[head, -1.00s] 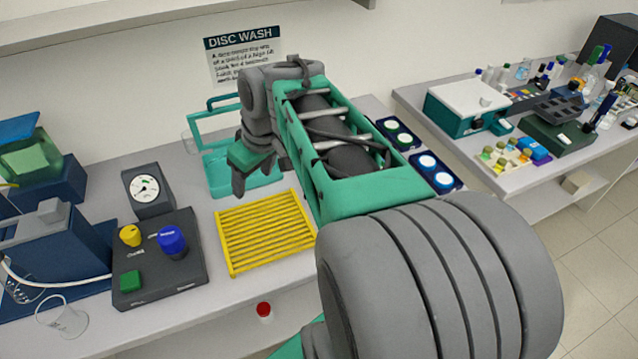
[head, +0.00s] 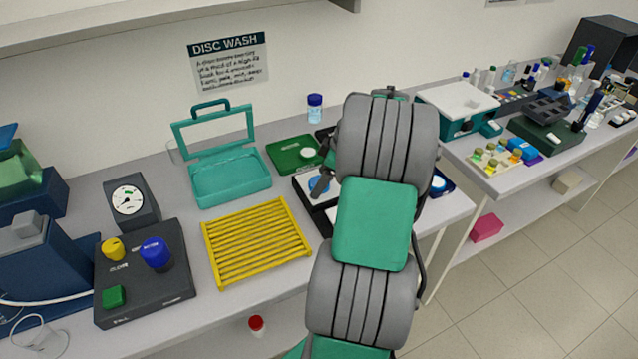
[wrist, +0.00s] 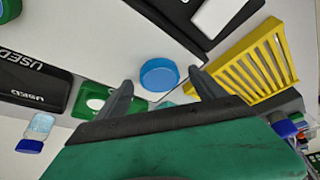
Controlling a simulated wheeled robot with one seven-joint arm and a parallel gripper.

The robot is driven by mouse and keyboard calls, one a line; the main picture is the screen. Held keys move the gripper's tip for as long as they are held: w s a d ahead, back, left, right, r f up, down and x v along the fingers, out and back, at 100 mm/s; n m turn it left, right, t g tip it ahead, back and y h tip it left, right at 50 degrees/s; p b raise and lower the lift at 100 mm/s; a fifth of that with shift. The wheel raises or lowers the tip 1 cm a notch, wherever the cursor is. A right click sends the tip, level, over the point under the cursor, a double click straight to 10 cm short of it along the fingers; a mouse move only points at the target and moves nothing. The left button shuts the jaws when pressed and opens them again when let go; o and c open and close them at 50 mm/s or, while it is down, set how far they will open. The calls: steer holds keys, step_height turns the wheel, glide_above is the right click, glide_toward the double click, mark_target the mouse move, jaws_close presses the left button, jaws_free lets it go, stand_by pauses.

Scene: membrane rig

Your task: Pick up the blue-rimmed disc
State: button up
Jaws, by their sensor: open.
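A blue round disc (wrist: 158,74) lies on a white surface in the wrist view, between and just beyond my two fingertips. My gripper (wrist: 162,88) is open and empty, with one finger on each side of the disc in the picture. I cannot tell the height gap. In the head view a blue round piece (head: 318,184) shows on a dark-edged white tray; it looks like the same disc. A grey finger (head: 321,188) is beside it, and my arm hides the rest of the gripper. Another blue-rimmed disc (head: 438,183) is partly hidden right of my arm.
A green tray (head: 283,160) stands behind the disc, near a blue-capped bottle (head: 314,108). A yellow rack (head: 256,243) and an open teal box (head: 230,185) are to the left. A black tray marked "USED" (wrist: 30,78) is at the left of the wrist view.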

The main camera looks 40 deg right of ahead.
steer(key=shift+c, duration=0.3)
steer(key=c, duration=1.4)
